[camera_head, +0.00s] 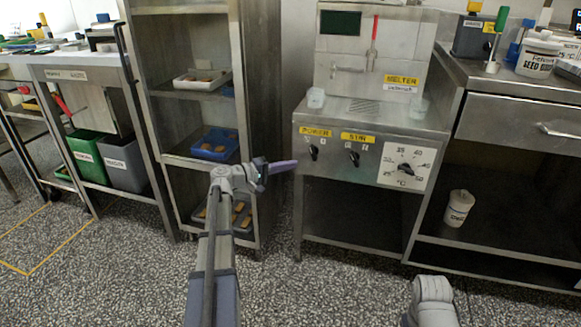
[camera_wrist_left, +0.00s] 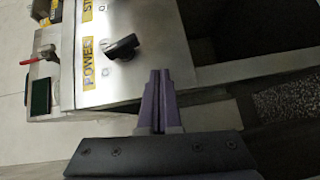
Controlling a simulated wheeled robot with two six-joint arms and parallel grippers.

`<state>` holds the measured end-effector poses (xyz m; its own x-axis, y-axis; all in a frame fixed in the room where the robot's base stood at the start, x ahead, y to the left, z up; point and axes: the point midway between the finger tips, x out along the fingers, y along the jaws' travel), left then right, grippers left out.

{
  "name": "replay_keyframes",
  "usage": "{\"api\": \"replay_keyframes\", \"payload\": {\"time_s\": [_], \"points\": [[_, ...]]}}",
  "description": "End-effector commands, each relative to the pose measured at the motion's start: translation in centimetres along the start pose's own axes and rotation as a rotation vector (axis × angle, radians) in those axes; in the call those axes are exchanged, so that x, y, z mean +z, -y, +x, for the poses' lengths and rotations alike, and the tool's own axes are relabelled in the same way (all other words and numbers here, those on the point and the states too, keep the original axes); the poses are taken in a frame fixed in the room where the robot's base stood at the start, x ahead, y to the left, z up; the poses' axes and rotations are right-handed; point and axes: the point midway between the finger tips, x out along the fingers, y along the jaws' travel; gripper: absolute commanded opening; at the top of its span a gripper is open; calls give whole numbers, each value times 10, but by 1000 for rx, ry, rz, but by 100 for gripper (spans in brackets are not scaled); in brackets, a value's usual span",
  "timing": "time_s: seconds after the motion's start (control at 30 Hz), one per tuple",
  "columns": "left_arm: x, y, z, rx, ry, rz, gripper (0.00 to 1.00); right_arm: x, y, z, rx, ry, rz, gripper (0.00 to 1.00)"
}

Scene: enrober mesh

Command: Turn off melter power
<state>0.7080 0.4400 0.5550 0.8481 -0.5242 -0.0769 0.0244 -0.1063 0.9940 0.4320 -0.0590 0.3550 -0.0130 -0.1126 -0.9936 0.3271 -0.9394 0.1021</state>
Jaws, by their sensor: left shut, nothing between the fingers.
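The melter (camera_head: 372,120) is a steel cabinet with a yellow MELTER label (camera_head: 401,80). Its front panel carries a black power knob (camera_head: 313,152) under a yellow POWER label (camera_head: 316,132). The power knob also shows in the left wrist view (camera_wrist_left: 122,47), turned at a slant. A black stir knob (camera_head: 353,158) and a white temperature dial (camera_head: 405,165) sit to its right. My left gripper (camera_head: 293,164) is shut and empty, its purple fingers pointing at the panel just left of and below the power knob, apart from it. My right gripper is not in view.
A steel rack (camera_head: 246,90) with trays stands left of the melter. A steel counter (camera_head: 520,85) with a drawer stands on the right, a white tub (camera_head: 458,208) on its lower shelf. A small clear cup (camera_head: 316,97) sits on the melter's top left edge. The speckled floor in front is open.

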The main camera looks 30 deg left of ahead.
Motion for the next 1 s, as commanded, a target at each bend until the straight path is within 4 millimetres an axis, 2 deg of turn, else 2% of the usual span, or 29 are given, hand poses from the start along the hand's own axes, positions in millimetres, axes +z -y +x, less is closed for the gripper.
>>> {"api": "replay_keyframes", "payload": {"time_s": [0.53,0.7,1.0], "points": [[5,25,-74,0,-1,0,0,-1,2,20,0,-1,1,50],[6,28,-85,1,0,0,0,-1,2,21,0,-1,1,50],[6,28,-87,0,1,0,0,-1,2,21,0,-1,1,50]]}}
